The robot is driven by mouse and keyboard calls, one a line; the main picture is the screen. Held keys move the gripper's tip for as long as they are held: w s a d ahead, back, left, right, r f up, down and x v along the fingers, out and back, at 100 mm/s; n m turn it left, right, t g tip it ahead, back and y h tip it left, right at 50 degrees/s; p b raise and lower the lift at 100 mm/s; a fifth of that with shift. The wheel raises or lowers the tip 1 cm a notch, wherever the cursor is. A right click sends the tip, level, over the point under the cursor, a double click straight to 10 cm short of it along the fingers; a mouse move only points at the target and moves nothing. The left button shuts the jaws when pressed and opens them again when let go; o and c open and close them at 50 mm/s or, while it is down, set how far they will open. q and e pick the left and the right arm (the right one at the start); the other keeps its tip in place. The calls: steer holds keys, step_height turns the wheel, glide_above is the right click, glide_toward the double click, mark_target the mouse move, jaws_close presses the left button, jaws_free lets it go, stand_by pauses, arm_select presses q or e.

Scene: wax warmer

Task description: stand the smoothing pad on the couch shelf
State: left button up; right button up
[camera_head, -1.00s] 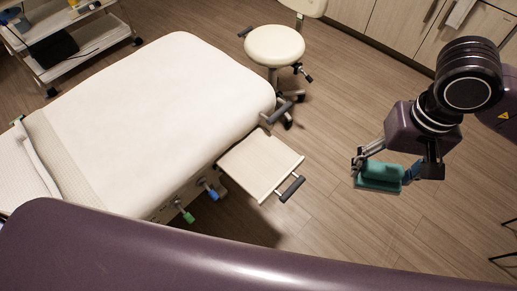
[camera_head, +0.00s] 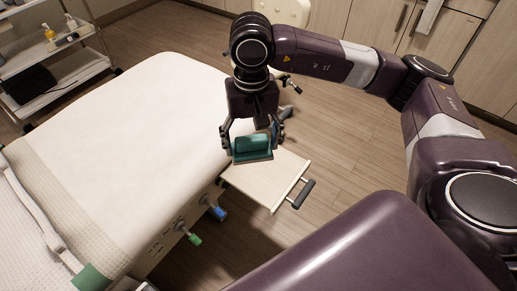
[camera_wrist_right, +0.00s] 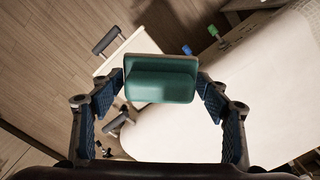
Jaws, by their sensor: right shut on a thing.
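The smoothing pad is a teal block with a raised grip and a paler base (camera_head: 252,148). My right gripper (camera_head: 252,138) is shut on it, one finger at each end. In the right wrist view the pad (camera_wrist_right: 160,79) sits level between the fingers of the gripper (camera_wrist_right: 161,88). The couch shelf (camera_head: 272,187) is a pale flat board with a dark handle, sticking out from the couch end. In the head view the pad shows over the shelf's inner part, beside the couch edge. It appears held above the shelf; the exact gap cannot be told. My left gripper is not in view.
The white couch (camera_head: 130,135) lies left of the shelf, with blue (camera_head: 217,212) and green (camera_head: 194,238) knobs on its side. A stool (camera_head: 285,15) stands behind my right arm. A trolley (camera_head: 55,65) is at the back left. The shelf's top looks bare.

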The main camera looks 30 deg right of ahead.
steer(key=w+d+f+m+b, duration=0.2)
steer(key=f+b, duration=0.1)
steer(key=f, duration=0.2)
steer(key=w+d+f+m+b, duration=0.2)
steer(key=w+f+b, duration=0.1)
steer(key=f+b, duration=0.15)
steer(key=m+b, duration=0.4)
steer(key=b, duration=0.2)
glide_above(266, 169)
step_height(266, 169, down, 9)
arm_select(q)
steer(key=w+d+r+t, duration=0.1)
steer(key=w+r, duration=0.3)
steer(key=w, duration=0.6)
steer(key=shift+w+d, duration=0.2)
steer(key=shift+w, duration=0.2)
arm_select(e)
steer(key=shift+f, duration=0.15)
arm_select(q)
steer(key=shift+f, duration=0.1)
